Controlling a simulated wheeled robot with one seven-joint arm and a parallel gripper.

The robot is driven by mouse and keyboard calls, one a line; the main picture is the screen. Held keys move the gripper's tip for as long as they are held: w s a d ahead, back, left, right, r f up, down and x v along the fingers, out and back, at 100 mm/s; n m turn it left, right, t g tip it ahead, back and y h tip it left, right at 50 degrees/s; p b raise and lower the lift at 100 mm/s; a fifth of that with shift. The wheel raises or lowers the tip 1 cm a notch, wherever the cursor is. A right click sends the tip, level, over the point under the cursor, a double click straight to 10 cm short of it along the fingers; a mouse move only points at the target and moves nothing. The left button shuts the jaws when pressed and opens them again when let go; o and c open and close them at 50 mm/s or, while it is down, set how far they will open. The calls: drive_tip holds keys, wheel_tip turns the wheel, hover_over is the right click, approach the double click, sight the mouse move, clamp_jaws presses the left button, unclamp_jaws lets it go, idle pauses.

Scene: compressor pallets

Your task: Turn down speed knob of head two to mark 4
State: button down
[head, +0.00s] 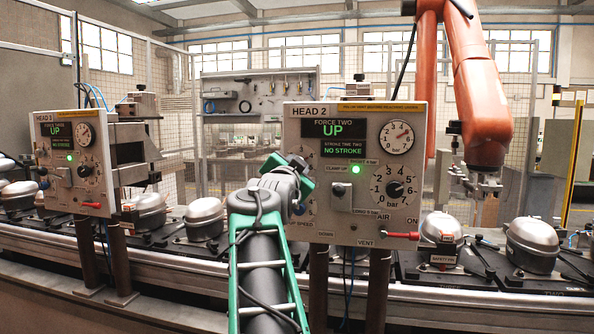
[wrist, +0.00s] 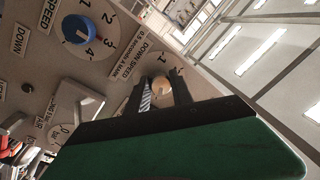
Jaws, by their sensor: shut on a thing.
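The HEAD 2 panel (head: 345,120) stands upright at the centre of the head view. My gripper (head: 300,175) is at its left part and hides the dials behind it. In the wrist view my gripper (wrist: 160,84) is shut on a cream knob (wrist: 161,88), one finger on each side. A blue knob (wrist: 77,29) sits on a numbered dial at upper left.
HEAD 2 also has a black bar dial (head: 395,189), a red-handled vent lever (head: 402,236), a gauge (head: 397,137) and a lit green lamp (head: 355,169). The HEAD 3 panel (head: 75,160) stands left. Compressors on pallets (head: 532,244) line the conveyor. An orange robot arm (head: 480,95) hangs at right.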

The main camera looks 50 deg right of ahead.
idle(0.3)
drive_tip(key=c, duration=1.1)
unclamp_jaws()
drive_tip(key=b+v, duration=0.1)
drive_tip(key=v, duration=0.7)
drive_tip(key=shift+w, duration=0.1)
